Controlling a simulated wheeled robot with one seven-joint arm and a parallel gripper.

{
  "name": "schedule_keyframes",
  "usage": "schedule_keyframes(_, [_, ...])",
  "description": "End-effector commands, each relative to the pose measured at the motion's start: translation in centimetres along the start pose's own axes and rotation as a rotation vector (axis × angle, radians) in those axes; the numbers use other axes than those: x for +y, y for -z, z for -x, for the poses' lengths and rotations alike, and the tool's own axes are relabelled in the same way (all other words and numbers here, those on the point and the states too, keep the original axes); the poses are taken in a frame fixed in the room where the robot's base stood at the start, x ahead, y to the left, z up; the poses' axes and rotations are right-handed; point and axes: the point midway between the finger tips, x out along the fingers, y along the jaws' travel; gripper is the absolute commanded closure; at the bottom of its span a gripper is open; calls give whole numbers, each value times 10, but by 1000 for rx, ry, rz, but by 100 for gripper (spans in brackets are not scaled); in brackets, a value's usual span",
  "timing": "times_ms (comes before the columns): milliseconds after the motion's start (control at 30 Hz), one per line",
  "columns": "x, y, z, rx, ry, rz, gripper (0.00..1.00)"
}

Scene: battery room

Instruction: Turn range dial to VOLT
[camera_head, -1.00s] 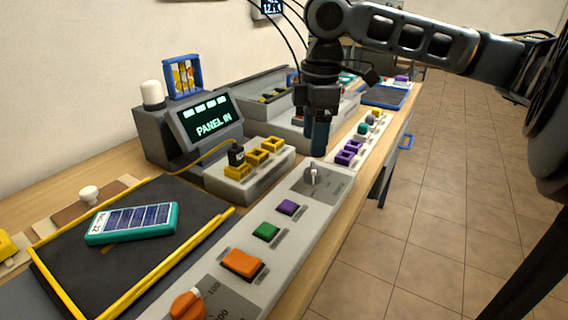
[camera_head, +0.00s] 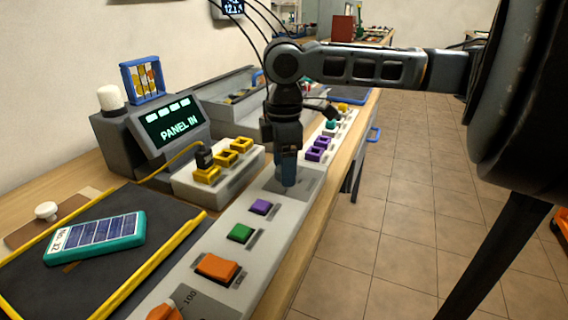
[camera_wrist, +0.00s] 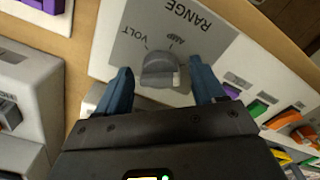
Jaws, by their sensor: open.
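The range dial (camera_wrist: 158,70) is a grey knob on a darker grey plate (camera_wrist: 150,22) in the wrist view. The plate carries the words RANGE, AMP and VOLT. A small pale mark shows at the knob's lower right, but I cannot tell which label it is set to. My gripper (camera_wrist: 160,66) is open, with one blue finger on each side of the knob; contact is not clear. In the head view my gripper (camera_head: 287,178) points down over the far end of the light panel (camera_head: 262,228) and hides the dial.
On the same panel are purple (camera_head: 261,207), green (camera_head: 240,233) and orange (camera_head: 217,268) buttons, and an orange knob (camera_head: 165,311). A yellow-socket block (camera_head: 220,181) and a PANEL IN display (camera_head: 167,122) stand to the left. A teal device (camera_head: 95,238) lies on a dark tray.

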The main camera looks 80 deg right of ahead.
Motion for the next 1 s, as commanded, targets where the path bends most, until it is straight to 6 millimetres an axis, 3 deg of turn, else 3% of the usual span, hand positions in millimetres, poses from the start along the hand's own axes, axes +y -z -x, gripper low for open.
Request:
schedule_keyframes(67, [0,0,0,0,0,0,32])
schedule_keyframes(600, [0,0,0,0,1,0,84])
schedule_keyframes(1000, [0,0,1,0,2,73,86])
